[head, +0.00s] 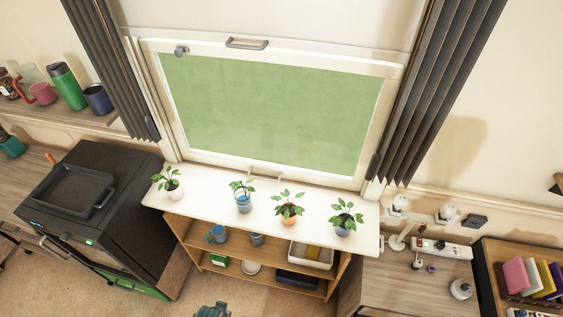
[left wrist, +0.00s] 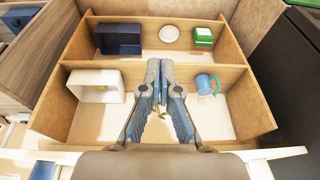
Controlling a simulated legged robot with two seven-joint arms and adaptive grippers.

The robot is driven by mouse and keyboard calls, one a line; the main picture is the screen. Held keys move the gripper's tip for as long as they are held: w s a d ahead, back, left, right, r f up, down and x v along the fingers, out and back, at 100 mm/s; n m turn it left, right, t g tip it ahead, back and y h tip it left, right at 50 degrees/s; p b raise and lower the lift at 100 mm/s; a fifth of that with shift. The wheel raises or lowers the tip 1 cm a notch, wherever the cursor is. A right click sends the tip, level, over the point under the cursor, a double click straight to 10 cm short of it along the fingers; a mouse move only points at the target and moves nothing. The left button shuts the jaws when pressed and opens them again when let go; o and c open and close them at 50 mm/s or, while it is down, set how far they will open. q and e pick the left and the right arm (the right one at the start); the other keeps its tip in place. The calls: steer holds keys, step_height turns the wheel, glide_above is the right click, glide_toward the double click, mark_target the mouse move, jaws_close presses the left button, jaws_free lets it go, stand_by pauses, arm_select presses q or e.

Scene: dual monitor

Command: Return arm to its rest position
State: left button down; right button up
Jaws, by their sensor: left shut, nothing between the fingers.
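My left gripper (left wrist: 165,92) shows in the left wrist view, its two blue-grey fingers close together and pointing at the open wooden shelf unit. It is shut with nothing held. It appears in front of the shelves and apart from the items on them. A small grey-teal piece shows at the bottom edge of the head view; I cannot tell for certain that it is this gripper. My right gripper is in neither view.
The wooden shelf (head: 180,232) holds a blue mug (left wrist: 206,83), a white bin (left wrist: 95,85) and a dark bin (left wrist: 119,38). Several potted plants line the white sill (head: 210,182) above. A black oven (head: 115,215) stands left; a desk (head: 400,285) with a power strip (head: 441,247) stands right.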

arm_select(q)
steer(key=s+f+g+b, duration=0.1)
steer(key=s+f+b, duration=0.15)
steer(key=f, duration=0.85)
steer(key=s+f+b, duration=0.1)
steer(key=s+f, duration=0.3)
steer(key=f, duration=0.7)
steer(key=s+a+f+g+b, duration=0.1)
steer(key=s+a+f+b, duration=0.1)
steer(key=s+f, duration=1.2)
steer(key=shift+s+a+b, duration=0.3)
steer(key=shift+a+b, duration=0.1)
steer(key=shift+a, duration=0.3)
steer(key=shift+f, duration=0.1)
